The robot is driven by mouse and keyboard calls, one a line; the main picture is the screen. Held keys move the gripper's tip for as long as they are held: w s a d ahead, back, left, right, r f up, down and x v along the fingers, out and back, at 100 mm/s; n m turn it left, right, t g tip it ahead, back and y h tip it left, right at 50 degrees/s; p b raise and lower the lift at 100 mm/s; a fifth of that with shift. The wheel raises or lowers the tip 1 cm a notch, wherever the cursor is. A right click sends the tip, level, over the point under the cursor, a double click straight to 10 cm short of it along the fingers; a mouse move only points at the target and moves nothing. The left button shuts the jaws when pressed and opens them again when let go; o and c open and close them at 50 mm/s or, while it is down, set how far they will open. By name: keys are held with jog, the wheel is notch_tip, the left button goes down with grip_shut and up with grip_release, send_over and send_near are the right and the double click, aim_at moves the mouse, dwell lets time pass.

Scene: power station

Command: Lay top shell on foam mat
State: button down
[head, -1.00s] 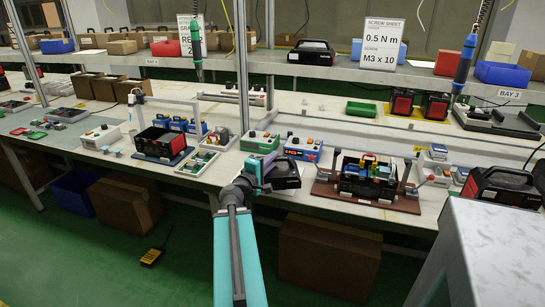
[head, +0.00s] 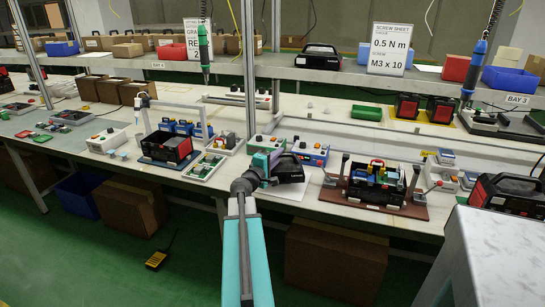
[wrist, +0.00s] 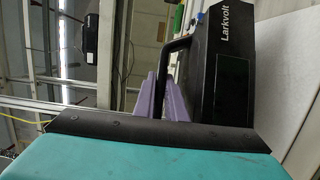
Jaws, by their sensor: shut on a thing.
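The top shell (head: 289,170) is black, with a carry handle and the word Larkvolt on it in the wrist view (wrist: 220,60). My gripper (head: 268,167) is shut on its handle; its purple fingers (wrist: 162,95) show at the handle in the wrist view. A pale flat sheet, seemingly the foam mat (head: 287,194), shows below the shell at the bench's front edge. The shell hangs over or rests on it; I cannot tell whether they touch. The shell and my gripper hide part of the sheet.
A brown fixture (head: 412,209) holding an open shell with coloured parts stands to the right. Green-and-grey (head: 262,144) and blue (head: 308,152) control boxes stand close behind. A black open shell (head: 168,147) is to the left. A shelf (head: 330,73) runs above.

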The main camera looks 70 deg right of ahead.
jog(key=shift+w+d+f, duration=0.1)
jog(key=shift+w+d, duration=0.5)
jog(key=shift+d, duration=0.3)
jog(key=shift+w+d+p, duration=0.25)
jog(key=shift+d+p, duration=0.2)
jog(key=shift+d, duration=0.1)
jog(key=f, duration=0.2)
jog(key=shift+s+f+b, duration=0.3)
jog(key=shift+b, duration=0.1)
jog(key=shift+w+a+f, duration=0.1)
jog(key=shift+w+f, duration=0.05)
jog(key=shift+f, duration=0.35)
jog(key=shift+w+a, duration=0.1)
jog(key=shift+w, duration=0.05)
jog(key=shift+f, duration=0.15)
